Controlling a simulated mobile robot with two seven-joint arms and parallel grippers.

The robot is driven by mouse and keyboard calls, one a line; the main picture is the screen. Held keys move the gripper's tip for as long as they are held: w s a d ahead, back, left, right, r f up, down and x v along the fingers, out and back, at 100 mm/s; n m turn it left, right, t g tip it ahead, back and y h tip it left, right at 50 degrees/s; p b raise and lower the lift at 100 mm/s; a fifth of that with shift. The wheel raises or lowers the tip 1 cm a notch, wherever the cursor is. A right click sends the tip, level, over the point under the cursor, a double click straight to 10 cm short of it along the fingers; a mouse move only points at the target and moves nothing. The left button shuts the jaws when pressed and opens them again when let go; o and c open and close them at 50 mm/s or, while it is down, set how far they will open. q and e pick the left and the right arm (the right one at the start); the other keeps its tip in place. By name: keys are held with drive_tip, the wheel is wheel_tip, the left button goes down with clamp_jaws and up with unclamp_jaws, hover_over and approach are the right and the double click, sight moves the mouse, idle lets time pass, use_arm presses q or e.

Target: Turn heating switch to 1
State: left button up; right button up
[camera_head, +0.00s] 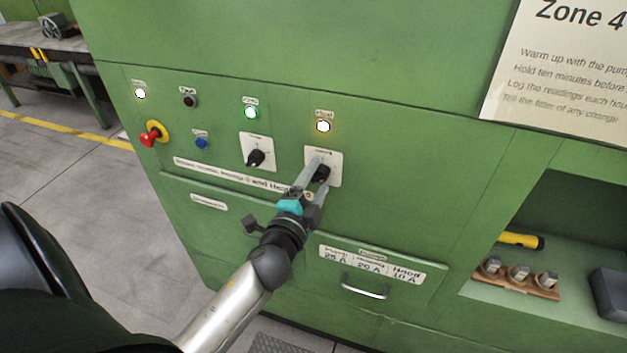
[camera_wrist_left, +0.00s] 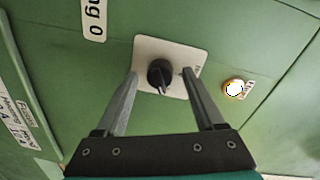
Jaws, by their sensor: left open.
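The heating switch is a black rotary knob (camera_head: 320,174) on a white plate (camera_head: 335,158) at the right of the green control panel. In the left wrist view the knob (camera_wrist_left: 160,74) sits on its white plate (camera_wrist_left: 172,50), between and beyond my fingertips. My left gripper (camera_head: 313,176) is open, with one finger on each side of the knob; I cannot tell whether either touches it. It also shows in the left wrist view (camera_wrist_left: 160,76). The fingers partly hide the knob and the lower plate in the head view. My right gripper is not in view.
Another black knob (camera_head: 256,158) is to the left. A red emergency button (camera_head: 152,134), a blue button (camera_head: 201,142) and a lit yellow lamp (camera_head: 323,126) are nearby. A drawer handle (camera_head: 365,287) sticks out below. An open recess at right holds a yellow-handled tool (camera_head: 521,240).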

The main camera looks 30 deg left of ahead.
use_arm(q)
drive_tip(key=b+v, duration=0.3)
drive_tip(key=v, duration=1.2)
drive_tip(key=shift+b, duration=0.35)
drive_tip(key=shift+s, duration=0.1)
drive_tip(key=s+d+f+n+g+h+b, duration=0.1)
drive_tip(key=s+d+f+n+g+b, duration=0.15)
drive_tip(key=f, duration=1.05)
drive_tip(key=s+d+f+n+g+h+b, duration=0.1)
drive_tip(key=d+f+g, duration=0.15)
drive_tip(key=f, duration=1.05)
drive_tip(key=s+d+f+n+g+h+b, duration=0.1)
drive_tip(key=s+d+f+n+g+b, duration=0.15)
drive_tip(key=f, duration=1.15)
drive_tip(key=s+a+f+n+g+b, duration=0.2)
drive_tip(key=s+f+g+b, duration=0.3)
drive_tip(key=s+f, duration=1.5)
drive_tip(key=f+n+g, duration=0.1)
drive_tip(key=g, duration=0.2)
drive_tip(key=shift+f+n+h, duration=0.3)
drive_tip(key=shift+w+g, duration=0.1)
drive_tip(key=shift+g, duration=0.15)
